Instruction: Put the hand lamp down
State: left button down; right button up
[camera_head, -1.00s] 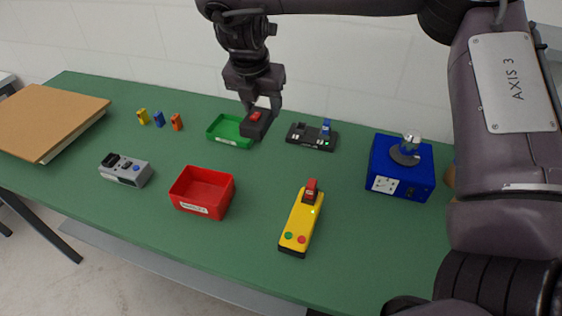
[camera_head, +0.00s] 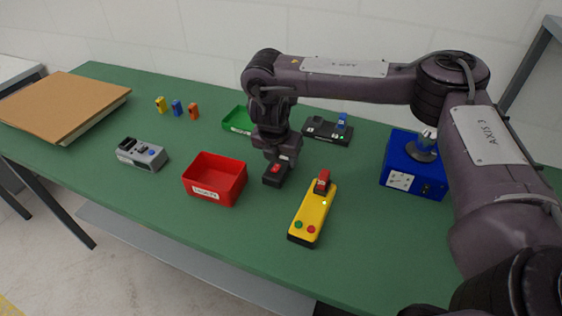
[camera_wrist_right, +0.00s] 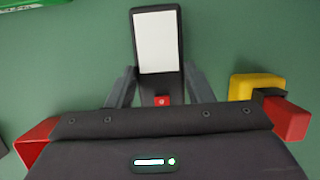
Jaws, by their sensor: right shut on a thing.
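The hand lamp (camera_head: 273,180) is a small black block with a red button, between the red bin and the yellow device in the head view. In the right wrist view the lamp (camera_wrist_right: 158,45) shows a white panel and its red button. My right gripper (camera_head: 277,164) points down and is shut on the lamp, with one finger on each side of it. The lamp is at or just above the green table (camera_head: 240,258); I cannot tell whether it touches. My left gripper is out of view.
A red bin (camera_head: 214,178) stands left of the lamp, and a yellow device (camera_head: 313,214) right of it. A green tray (camera_head: 236,119), a black charger-like unit (camera_head: 326,130) and a blue box (camera_head: 412,174) are farther back. The table in front is clear.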

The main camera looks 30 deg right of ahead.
jog(key=shift+w+f, duration=0.1)
jog(key=shift+f, duration=0.5)
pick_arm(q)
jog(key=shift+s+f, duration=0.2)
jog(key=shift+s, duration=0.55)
pick_arm(e)
jog(key=o, duration=0.7)
jog(key=shift+f, duration=0.1)
jog(key=o, duration=0.4)
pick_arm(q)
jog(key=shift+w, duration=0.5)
